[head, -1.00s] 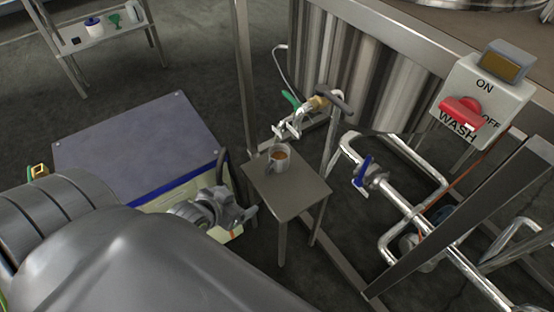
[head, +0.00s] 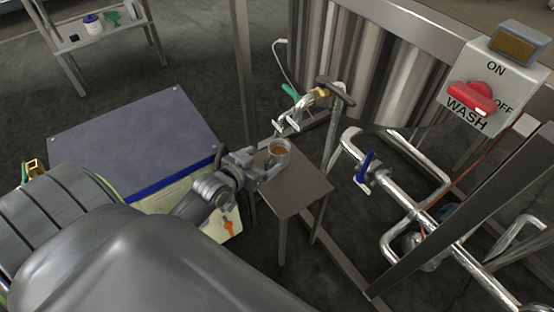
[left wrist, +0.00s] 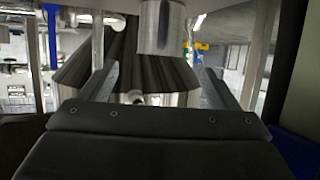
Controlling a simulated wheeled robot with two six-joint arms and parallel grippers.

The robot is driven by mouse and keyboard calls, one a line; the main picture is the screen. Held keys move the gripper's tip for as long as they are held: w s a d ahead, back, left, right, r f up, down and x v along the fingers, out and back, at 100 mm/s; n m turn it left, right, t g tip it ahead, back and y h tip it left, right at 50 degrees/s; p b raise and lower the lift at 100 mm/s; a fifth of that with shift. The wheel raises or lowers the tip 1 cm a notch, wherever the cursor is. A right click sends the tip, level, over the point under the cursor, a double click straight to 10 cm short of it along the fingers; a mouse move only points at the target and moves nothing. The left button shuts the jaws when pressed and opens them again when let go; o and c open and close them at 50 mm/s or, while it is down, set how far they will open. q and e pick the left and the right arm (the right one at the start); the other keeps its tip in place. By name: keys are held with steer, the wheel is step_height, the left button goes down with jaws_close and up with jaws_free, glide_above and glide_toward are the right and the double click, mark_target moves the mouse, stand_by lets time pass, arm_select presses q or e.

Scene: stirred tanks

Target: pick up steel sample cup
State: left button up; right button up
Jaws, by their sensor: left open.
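The steel sample cup (head: 280,157) stands upright on a small grey side table (head: 297,190) below a sample valve, with brownish contents showing in its open top. My left gripper (head: 269,166) is open at the cup's left side, its fingertips close to the cup wall. I cannot tell whether they touch it. In the left wrist view a shiny steel cylinder that looks like the cup (left wrist: 162,27) shows beyond the open left gripper (left wrist: 160,75), roughly in line with the gap between the fingers. My right gripper is not in view.
A valve with a green handle (head: 290,91) sits on the steel tank (head: 355,65) just above the cup. Pipes with a blue-handled valve (head: 365,165) run to the right. A wash switch box (head: 487,85) is at upper right. A steel frame post stands behind the table.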

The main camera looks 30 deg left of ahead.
mark_target(284, 144)
arm_select(q)
steer(key=b+x, duration=0.2)
steer(key=x, duration=0.6)
steer(key=shift+d, duration=0.1)
steer(key=shift+w, duration=0.2)
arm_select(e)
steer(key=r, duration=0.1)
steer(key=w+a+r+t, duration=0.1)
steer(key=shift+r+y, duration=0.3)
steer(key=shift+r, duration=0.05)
arm_select(q)
steer(key=shift+c, duration=0.3)
steer(key=c, duration=1.1)
steer(key=shift+r, duration=0.1)
steer(key=shift+r, duration=0.1)
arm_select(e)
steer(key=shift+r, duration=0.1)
